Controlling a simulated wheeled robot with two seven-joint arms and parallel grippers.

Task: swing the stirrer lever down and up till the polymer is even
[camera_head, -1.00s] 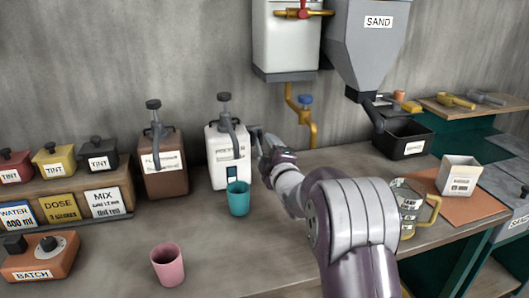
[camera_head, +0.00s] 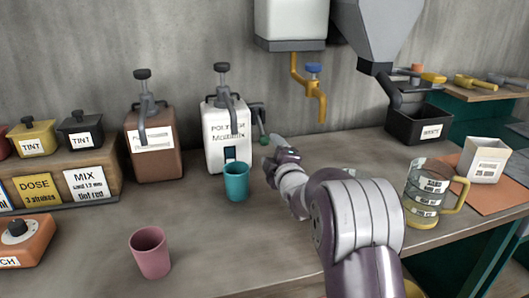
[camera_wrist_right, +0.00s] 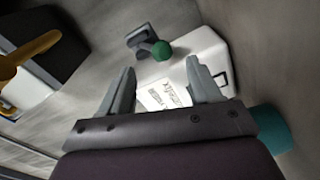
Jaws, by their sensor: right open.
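The white polymer container (camera_head: 213,150) stands at the back of the bench with a pump on top. The stirrer lever (camera_head: 258,120) is on its right side and ends in a green knob (camera_head: 264,140), hanging down. My right gripper (camera_head: 272,152) is just right of and below the knob. In the right wrist view the open fingers (camera_wrist_right: 161,66) point toward the green knob (camera_wrist_right: 162,51), which appears just beyond the fingertips and between them, apart from both. The polymer inside is hidden. My left gripper is not in view.
A teal cup (camera_head: 236,183) stands in front of the container, close to my right gripper. A pink cup (camera_head: 150,254) is at the front. A brown container (camera_head: 153,160) stands left. A blue-handled tap (camera_head: 313,85) hangs behind. A glass jug (camera_head: 424,205) is right of my arm.

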